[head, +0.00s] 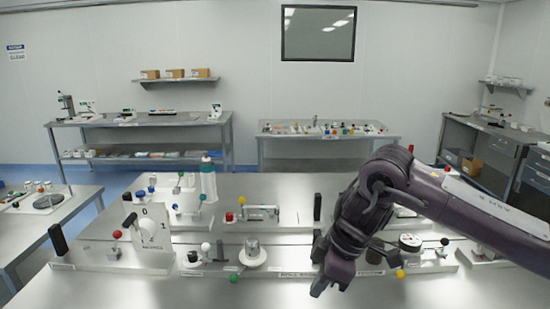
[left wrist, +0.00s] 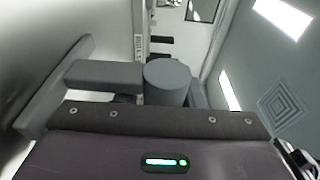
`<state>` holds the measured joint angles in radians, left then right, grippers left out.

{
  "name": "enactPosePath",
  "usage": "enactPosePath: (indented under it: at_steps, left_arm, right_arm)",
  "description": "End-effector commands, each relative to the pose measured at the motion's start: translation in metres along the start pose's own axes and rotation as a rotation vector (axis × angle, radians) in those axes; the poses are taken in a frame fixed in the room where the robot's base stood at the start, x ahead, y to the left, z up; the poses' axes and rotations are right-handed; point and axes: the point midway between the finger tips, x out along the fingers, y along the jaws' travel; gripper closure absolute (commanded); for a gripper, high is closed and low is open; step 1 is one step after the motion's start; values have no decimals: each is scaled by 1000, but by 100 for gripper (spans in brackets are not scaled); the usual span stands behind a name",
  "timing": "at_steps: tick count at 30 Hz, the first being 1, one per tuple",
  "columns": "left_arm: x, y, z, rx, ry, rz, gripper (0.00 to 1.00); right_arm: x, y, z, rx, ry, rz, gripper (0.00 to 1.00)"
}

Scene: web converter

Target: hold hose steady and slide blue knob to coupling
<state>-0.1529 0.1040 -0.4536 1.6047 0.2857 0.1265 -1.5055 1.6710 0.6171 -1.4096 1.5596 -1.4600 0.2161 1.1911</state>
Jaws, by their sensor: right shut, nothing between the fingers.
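Small blue knobs show on the bench fixtures at the left of the head view: a blue knob (head: 140,194) and another blue knob (head: 175,206). I cannot tell which is the task's, and I cannot make out the hose or coupling. My right gripper (head: 331,287) is shut and empty, pointing down above the front of the bench; its arm hides fixtures behind it. My left arm is not in the head view. In the left wrist view, grey blocks and a grey cylinder (left wrist: 167,82) stand beyond a dark purple housing; they do not show whether my left gripper is open or shut.
The metal bench (head: 170,291) has a clear front strip. Side tables stand beyond.

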Motion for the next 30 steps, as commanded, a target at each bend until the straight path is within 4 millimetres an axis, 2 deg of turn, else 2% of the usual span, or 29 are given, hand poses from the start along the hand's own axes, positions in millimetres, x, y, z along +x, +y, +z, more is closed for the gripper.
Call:
enactPosePath:
  at_steps: [1,5,13,16,20,30]
  left_arm:
    - [-1,3,0,1,-1,5,60]
    - [0,0,0,1,-1,-1,45]
    - [-1,-2,0,0,-1,-6,45]
    - [-8,-2,0,0,-1,-6,45]
    - [-29,-1,0,0,0,-4,45]
    - [-98,0,0,0,0,-1,45]
  right_arm:
    - [0,0,0,0,0,0,100]
    - [0,0,0,0,0,0,100]
    - [0,0,0,0,0,0,100]
    - [0,0,0,0,0,0,100]
    - [0,0,0,0,0,0,100]
    - [0,0,0,0,0,0,100]
